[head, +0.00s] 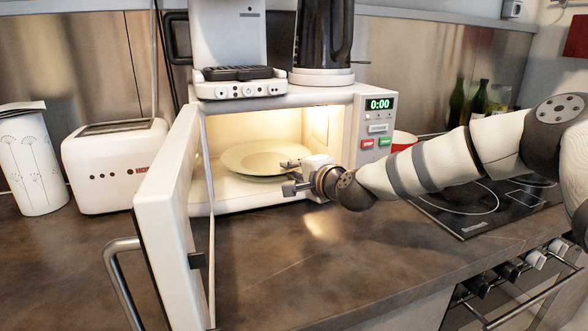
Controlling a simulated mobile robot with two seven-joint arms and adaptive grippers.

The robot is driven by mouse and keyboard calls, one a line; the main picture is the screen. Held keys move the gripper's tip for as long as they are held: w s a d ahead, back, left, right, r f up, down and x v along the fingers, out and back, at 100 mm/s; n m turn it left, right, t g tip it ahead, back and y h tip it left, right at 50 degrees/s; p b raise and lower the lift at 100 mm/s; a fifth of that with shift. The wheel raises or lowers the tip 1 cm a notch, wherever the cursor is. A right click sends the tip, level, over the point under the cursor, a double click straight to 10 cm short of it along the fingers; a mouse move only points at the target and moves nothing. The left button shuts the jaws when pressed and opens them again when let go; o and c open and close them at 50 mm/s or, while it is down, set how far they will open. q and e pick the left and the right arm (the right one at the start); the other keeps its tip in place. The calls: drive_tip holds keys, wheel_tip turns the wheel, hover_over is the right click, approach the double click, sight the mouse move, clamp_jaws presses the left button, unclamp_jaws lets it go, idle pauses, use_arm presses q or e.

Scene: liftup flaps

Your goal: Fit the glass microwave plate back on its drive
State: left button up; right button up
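The microwave (355,125) stands on the counter with its door (165,205) swung open toward me and its inside lit. A round, pale plate (250,157) lies roughly level low in the cavity. Its right edge is partly hidden by my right gripper. The drive under the plate is hidden. My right gripper (285,176) reaches into the front of the opening from the right. Its two fingers are spread apart, one above the other, at the plate's near right side. I see nothing held, and contact with the plate cannot be told. My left gripper is not in view.
A toaster (110,165) stands left of the door. A red-and-white bowl (404,140) and a cooktop (480,203) are on the right. The front counter (330,250) is clear.

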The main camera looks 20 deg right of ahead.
drive_tip(key=shift+r, duration=0.1)
drive_tip(key=shift+s+r, duration=0.15)
drive_tip(key=shift+r, duration=0.15)
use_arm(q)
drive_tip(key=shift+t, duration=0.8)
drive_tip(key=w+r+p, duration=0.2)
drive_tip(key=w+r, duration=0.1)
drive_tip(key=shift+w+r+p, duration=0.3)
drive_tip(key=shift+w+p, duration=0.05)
use_arm(e)
drive_tip(key=v, duration=1.1)
drive_tip(key=shift+s, duration=0.35)
